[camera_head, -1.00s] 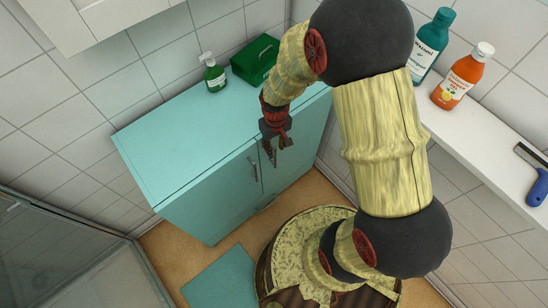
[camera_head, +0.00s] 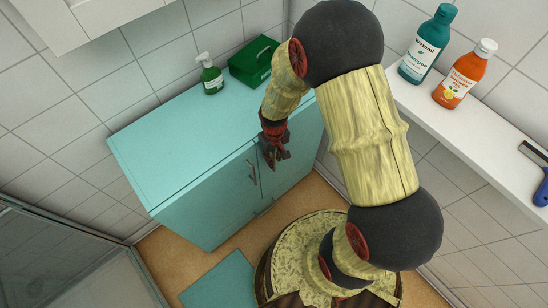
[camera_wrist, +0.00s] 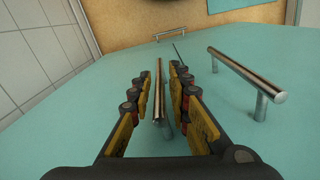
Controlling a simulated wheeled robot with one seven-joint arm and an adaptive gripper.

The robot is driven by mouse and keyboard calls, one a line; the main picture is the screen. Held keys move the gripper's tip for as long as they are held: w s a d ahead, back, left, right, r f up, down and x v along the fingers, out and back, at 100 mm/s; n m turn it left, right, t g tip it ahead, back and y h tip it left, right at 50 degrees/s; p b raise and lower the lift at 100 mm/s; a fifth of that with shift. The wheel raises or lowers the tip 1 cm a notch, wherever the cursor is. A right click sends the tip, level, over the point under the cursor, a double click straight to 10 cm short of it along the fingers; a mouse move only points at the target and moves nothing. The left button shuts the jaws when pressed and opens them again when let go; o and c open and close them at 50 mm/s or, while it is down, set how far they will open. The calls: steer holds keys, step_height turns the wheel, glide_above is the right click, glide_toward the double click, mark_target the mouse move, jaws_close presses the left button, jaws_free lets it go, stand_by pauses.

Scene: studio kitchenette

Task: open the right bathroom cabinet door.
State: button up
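The teal cabinet (camera_head: 205,195) has two closed front doors. The right door (camera_head: 290,170) is partly behind my gripper (camera_head: 275,160) in the head view, which hides its handle. In the wrist view my gripper (camera_wrist: 160,75) is open, with one finger on each side of the right door's metal bar handle (camera_wrist: 158,95). Gaps show between the bar and both fingers. The left door's handle (camera_wrist: 245,72) stands to the right in the wrist view and also shows in the head view (camera_head: 252,172).
A green soap bottle (camera_head: 211,75) and a green box (camera_head: 254,61) stand on the cabinet top. A horizontal bar handle (camera_wrist: 172,34) is low on the cabinet. A white shelf (camera_head: 470,125) with bottles is at right. A teal mat (camera_head: 220,280) lies on the floor.

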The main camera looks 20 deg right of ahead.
jaws_close()
stand_by(0.6)
